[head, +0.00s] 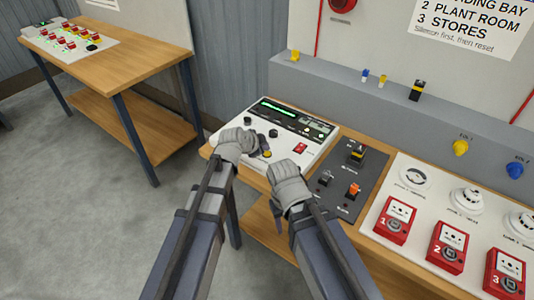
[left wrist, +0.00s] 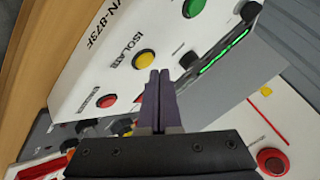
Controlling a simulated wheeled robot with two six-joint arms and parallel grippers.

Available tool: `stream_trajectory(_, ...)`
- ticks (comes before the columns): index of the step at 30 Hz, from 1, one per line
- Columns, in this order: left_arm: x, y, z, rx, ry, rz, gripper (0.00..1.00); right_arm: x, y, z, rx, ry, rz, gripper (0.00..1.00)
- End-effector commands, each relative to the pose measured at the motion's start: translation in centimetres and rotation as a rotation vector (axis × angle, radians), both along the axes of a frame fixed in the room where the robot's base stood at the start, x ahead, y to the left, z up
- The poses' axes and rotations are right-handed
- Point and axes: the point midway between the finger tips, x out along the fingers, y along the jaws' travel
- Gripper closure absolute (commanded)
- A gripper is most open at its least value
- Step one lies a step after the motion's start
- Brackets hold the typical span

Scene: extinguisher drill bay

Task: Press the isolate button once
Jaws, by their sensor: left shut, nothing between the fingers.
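A white control panel (head: 318,128) with a green-lit strip lies on the wooden bench. In the left wrist view, the yellow button (left wrist: 144,61) has the label ISOLATE beside it, between a green button (left wrist: 193,7) and a red button (left wrist: 107,101). My left gripper (left wrist: 158,75) is shut and empty, its tips right beside the yellow button; I cannot tell whether they touch it. In the head view, my left gripper (head: 264,148) is over the panel's front part and partly hides the buttons. My right gripper (head: 293,183) is by the panel's near right corner, its fingers hidden.
A dark switch plate (head: 345,183) with levers lies right of the panel. Beyond it, a white board (head: 418,213) carries red call points and round detectors. A grey ledge (head: 330,82) with small items runs behind. Another wooden table (head: 140,50) stands back left.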

Motion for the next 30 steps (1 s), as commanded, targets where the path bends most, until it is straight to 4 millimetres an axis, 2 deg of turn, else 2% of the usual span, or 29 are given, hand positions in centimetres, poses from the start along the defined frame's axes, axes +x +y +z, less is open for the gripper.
stream_trajectory(17, 0.01, 0.0, -0.01, 0.0, 0.0, 0.0, 1.0, 0.0, 0.0, -0.01, 0.0, 0.0, 0.0, 0.5)
stream_trajectory(30, -0.01, 0.0, -0.85, 0.0, 0.0, 0.0, 1.0, 0.0, 0.0, -0.86, 0.0, 0.0, 0.0, 0.5)
